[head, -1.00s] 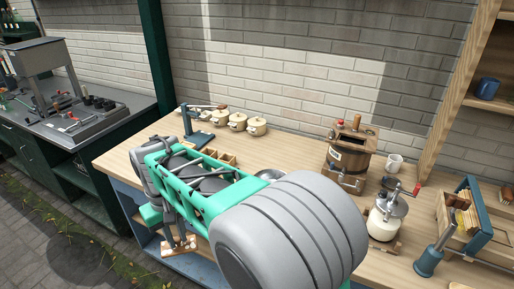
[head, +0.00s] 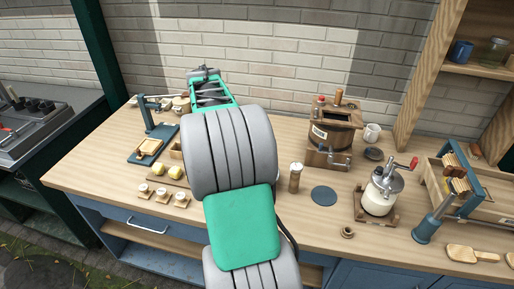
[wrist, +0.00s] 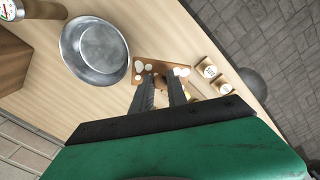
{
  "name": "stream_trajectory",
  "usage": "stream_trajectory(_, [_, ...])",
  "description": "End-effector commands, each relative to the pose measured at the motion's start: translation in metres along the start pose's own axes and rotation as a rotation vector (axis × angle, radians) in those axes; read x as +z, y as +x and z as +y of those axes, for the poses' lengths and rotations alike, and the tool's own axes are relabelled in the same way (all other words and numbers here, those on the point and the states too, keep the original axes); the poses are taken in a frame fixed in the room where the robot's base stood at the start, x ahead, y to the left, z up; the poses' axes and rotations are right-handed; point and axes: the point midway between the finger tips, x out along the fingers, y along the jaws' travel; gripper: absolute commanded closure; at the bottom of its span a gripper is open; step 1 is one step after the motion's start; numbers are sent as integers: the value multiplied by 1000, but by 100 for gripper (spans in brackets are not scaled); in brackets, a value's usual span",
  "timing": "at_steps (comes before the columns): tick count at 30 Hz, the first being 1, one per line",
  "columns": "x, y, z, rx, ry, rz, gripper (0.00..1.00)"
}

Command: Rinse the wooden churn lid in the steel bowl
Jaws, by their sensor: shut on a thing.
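My gripper (wrist: 159,80) shows in the wrist view with two dark fingers around a small brown thing (wrist: 160,84). The fingers hide most of it, and I cannot tell whether it is the churn lid. The steel bowl (wrist: 95,48) stands on the bench, to the left of the fingers in the wrist view. It looks round, grey and shiny. In the head view my arm hides the bowl and the fingertips. The wooden churn (head: 335,138) stands at the back, with a crank and upright wooden parts on top.
A board (wrist: 150,64) with pale round pieces lies beyond the fingers. Small labelled blocks (wrist: 207,70) stand near the bench edge. A dial-topped cylinder (head: 296,178), a blue disc (head: 323,195) and a hand-cranked jar (head: 380,193) stand to the right. The front bench edge is fairly clear.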

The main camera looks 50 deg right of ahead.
Motion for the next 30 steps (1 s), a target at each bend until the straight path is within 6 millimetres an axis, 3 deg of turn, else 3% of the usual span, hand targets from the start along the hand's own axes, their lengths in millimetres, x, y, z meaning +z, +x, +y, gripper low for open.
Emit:
stream_trajectory(1, [9,2,35,-1,31,-2,100])
stream_trajectory(3, [20,4,72,-2,51,-3,100])
stream_trajectory(6, [36,5,110,0,71,-1,100])
stream_trajectory(9, [46,6,130,0,81,-1,100])
stream_trajectory(17, [50,16,136,0,82,-1,100])
stream_trajectory(30, [50,60,135,-1,82,-2,100])
